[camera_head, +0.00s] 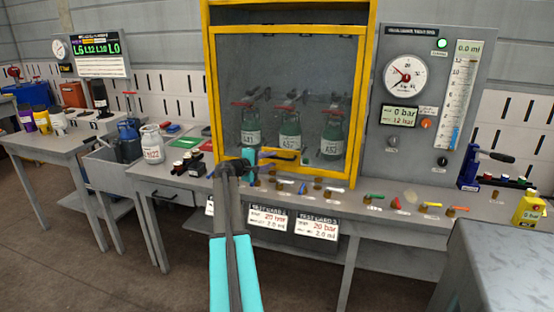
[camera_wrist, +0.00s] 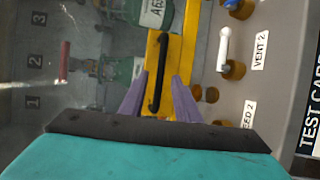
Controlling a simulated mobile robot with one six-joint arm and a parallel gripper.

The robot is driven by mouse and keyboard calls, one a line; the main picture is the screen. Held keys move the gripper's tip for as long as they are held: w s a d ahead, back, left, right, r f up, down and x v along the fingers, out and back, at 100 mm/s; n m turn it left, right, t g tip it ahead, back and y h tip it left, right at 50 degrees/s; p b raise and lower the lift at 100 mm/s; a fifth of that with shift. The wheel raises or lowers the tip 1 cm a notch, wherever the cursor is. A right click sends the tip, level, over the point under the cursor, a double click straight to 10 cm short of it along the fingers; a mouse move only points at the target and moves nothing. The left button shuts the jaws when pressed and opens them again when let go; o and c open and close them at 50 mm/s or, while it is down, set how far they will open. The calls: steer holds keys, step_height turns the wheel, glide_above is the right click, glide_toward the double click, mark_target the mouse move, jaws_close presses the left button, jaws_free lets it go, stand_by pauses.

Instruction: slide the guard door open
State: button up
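The guard door (camera_head: 362,95) is a yellow frame with a clear pane, standing across the front of the cabinet and appearing closed. In the wrist view its yellow lower rail (camera_wrist: 153,50) carries a black bar handle (camera_wrist: 161,72). My gripper (camera_head: 258,161) is at the lower left part of the door in the head view. In the wrist view my gripper (camera_wrist: 157,84) has its purple fingers spread on either side of the rail, with the near end of the handle between the tips. I cannot tell whether either finger touches it.
Several green gas cylinders (camera_head: 290,133) stand behind the pane. Small valves with coloured levers line the bench, including a white-levered valve (camera_wrist: 224,50) close to the right finger. A gauge panel (camera_head: 465,120) stands right of the door. Test cards (camera_head: 317,229) hang on the bench front.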

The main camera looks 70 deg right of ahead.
mark_target(276, 158)
steer(key=shift+x, duration=2.5)
jaws_close()
